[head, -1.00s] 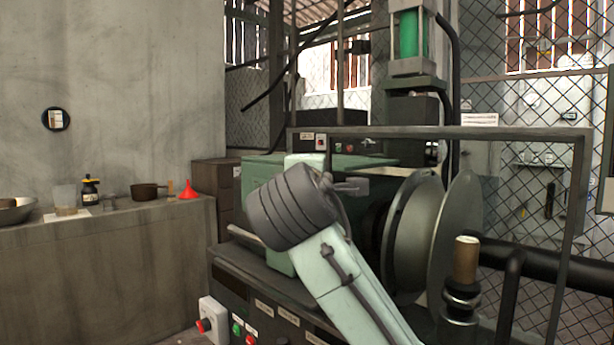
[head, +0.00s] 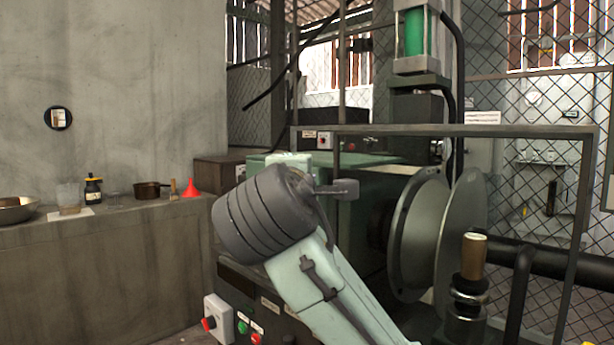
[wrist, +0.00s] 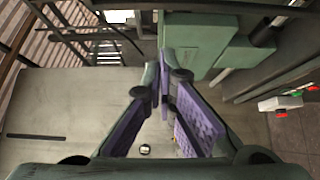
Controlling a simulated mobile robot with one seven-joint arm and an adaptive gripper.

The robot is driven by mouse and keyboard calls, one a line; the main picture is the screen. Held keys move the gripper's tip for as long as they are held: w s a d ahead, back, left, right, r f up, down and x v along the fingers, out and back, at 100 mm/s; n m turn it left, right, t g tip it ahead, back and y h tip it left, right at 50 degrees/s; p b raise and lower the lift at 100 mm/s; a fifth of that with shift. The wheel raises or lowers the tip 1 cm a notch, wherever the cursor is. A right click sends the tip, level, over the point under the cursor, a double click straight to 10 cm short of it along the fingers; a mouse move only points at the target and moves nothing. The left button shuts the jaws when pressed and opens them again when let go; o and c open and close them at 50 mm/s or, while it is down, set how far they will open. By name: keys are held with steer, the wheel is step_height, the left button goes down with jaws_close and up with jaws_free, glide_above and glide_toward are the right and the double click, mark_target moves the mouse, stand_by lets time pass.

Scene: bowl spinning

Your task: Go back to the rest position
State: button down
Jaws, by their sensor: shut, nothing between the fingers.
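My gripper (wrist: 164,78) shows in the wrist view with its two purple-padded fingers meeting at the tips. It is shut and nothing shows between the pads. The fingertips overlap the pale wall and the edge of the green machine (wrist: 205,40) in that view; I cannot tell the distance. In the head view my pale green arm with its dark grey ribbed joint rises from the bottom, in front of the green machine (head: 380,196). I cannot make out the fingers there.
The large metal discs (head: 412,235) and a brass-topped post (head: 473,258) stand right of my arm, with a grey frame (head: 450,131) above. A control box (head: 217,318) is low at left.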

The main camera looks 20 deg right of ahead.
steer(key=shift+v, duration=1.65)
